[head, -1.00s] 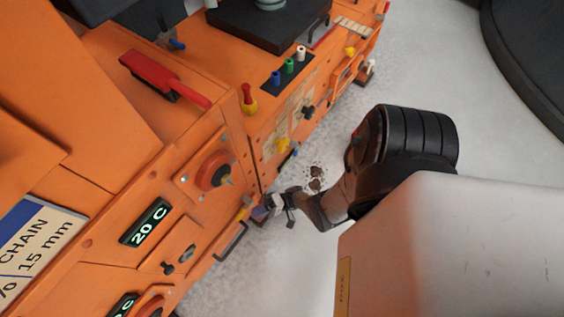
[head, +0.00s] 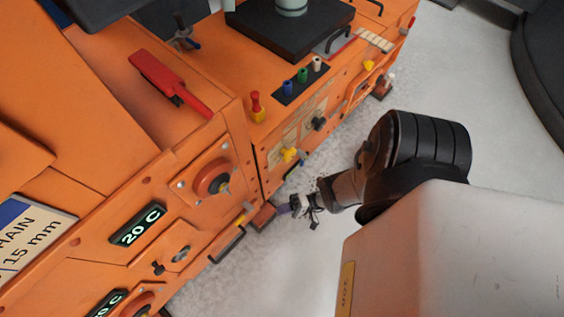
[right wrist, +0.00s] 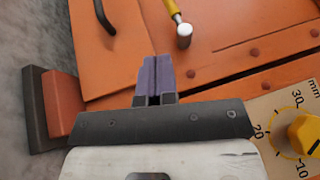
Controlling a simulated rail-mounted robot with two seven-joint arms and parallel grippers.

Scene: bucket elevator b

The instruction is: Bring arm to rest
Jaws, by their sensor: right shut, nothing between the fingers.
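My right gripper (head: 284,209) is in the head view, low beside the front of the orange machine (head: 150,170). It also shows in the right wrist view (right wrist: 153,62), with its purple fingers together and nothing between them. The fingertips lie in front of the orange panel; whether they touch it I cannot tell. My right arm (head: 345,187) reaches down from the right over the grey floor. My left gripper is not in view.
The machine front carries a red round knob (head: 212,178), a yellow knob (head: 289,154), a red lever (head: 165,82) and a "20 C" display (head: 138,226). A yellow lever with a white tip (right wrist: 183,36) is near my fingers. Grey floor (head: 240,275) is open beside the machine.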

